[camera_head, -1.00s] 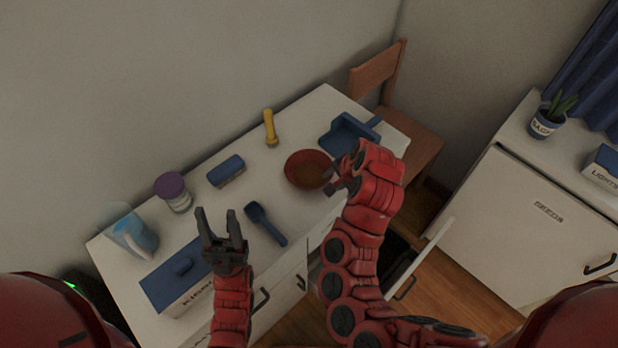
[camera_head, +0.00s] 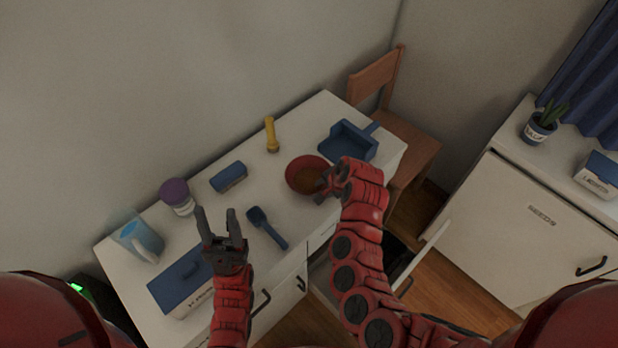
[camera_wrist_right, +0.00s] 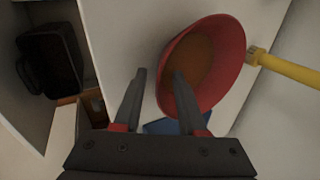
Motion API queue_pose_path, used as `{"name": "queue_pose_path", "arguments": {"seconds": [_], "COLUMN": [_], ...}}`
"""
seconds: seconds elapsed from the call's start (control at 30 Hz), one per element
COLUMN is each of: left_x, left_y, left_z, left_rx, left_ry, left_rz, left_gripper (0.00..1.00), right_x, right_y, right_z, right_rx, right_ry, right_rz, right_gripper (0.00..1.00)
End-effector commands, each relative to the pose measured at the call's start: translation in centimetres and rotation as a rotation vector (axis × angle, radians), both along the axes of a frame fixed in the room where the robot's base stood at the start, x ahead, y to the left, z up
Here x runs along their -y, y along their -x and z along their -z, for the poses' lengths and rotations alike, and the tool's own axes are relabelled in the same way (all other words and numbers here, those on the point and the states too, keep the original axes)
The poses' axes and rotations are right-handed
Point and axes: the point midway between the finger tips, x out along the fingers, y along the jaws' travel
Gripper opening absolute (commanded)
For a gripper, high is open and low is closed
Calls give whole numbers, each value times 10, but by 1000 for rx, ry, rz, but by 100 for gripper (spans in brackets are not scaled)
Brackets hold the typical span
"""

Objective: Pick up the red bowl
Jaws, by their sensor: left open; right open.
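The red bowl (camera_head: 303,174) sits upright on the white counter in the head view, with a brownish inside. It also shows in the right wrist view (camera_wrist_right: 215,60). My right gripper (camera_head: 325,184) is at the bowl's right side in the head view. In the right wrist view my right gripper (camera_wrist_right: 157,85) is open, with one finger overlapping the bowl's inside and the other outside its rim. I cannot tell whether either finger touches it. My left gripper (camera_head: 218,222) is open and empty, above the counter's front left part.
The white counter (camera_head: 222,212) also holds a blue scoop (camera_head: 267,228), blue dustpan (camera_head: 348,141), yellow flashlight-like object (camera_head: 271,134), blue brush-like block (camera_head: 229,177), purple-lidded jar (camera_head: 177,196) and blue-lidded box (camera_head: 182,281). An open drawer (camera_head: 400,262) is below the right arm. A chair (camera_head: 376,81) stands behind.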

Motion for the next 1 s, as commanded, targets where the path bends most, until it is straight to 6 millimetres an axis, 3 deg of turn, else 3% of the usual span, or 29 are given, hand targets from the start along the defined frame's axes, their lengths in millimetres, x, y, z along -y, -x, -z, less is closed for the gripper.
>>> {"name": "queue_pose_path", "arguments": {"seconds": [0.17,0.4,1.0], "left_x": [0,0,0], "left_y": [0,0,0], "left_z": [0,0,0], "left_rx": [0,0,0], "left_ry": [0,0,0], "left_rz": [0,0,0], "left_gripper": [50,50,50], "right_x": [0,0,0], "right_y": [0,0,1], "right_z": [0,0,1], "right_rx": [0,-1,-2], "right_ry": [0,0,1], "right_rz": [0,-1,-1], "right_gripper": [41,1,0]}}
